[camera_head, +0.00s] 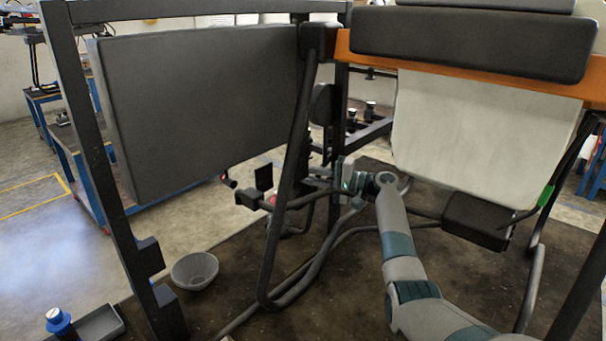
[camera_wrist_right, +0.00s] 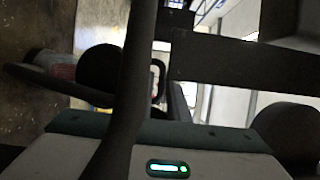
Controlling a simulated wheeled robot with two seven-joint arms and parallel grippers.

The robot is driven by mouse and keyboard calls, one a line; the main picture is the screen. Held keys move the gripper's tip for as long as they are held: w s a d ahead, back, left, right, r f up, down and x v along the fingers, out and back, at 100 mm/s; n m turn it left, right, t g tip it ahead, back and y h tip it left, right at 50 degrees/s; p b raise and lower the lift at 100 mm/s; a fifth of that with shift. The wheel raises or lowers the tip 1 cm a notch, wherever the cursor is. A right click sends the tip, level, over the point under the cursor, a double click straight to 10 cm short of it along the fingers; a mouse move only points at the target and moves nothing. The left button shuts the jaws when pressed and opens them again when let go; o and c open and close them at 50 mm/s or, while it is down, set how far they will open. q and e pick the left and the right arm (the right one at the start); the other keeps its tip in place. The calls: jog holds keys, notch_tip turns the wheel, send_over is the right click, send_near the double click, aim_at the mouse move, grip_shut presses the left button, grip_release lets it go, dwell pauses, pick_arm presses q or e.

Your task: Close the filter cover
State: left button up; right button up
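My right arm (camera_head: 403,255) reaches in from the lower right to the middle of the drone frame. My right gripper (camera_head: 322,176) is among the dark tubes there. Its fingers are small and partly hidden, so I cannot tell how far apart they are. In the right wrist view the gripper body fills the bottom, and a dark tube crosses in front. A dark round part (camera_wrist_right: 100,68) and a reddish part (camera_wrist_right: 62,72) lie beyond. In the head view a black fitting with red (camera_head: 268,201) sits left of the gripper. I cannot clearly make out the filter cover. My left gripper is out of view.
Dark frame bars (camera_head: 292,180) and hoses (camera_head: 318,262) crowd around the right gripper. A white tank (camera_head: 480,130) hangs at the right and a large dark panel (camera_head: 200,105) at the left.

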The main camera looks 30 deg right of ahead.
grip_shut()
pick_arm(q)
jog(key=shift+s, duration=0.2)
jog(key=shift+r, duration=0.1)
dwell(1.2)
pick_arm(e)
jog(key=shift+w+r, duration=0.1)
jog(key=shift+r, duration=0.05)
jog(key=shift+w+a+g+h+p, duration=0.25)
jog(key=shift+w+g+h+p, duration=0.35)
jog(key=shift+p, duration=0.35)
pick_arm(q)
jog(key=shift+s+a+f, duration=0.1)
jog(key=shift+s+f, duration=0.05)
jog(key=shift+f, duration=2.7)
pick_arm(e)
grip_release()
jog(key=shift+d, duration=0.1)
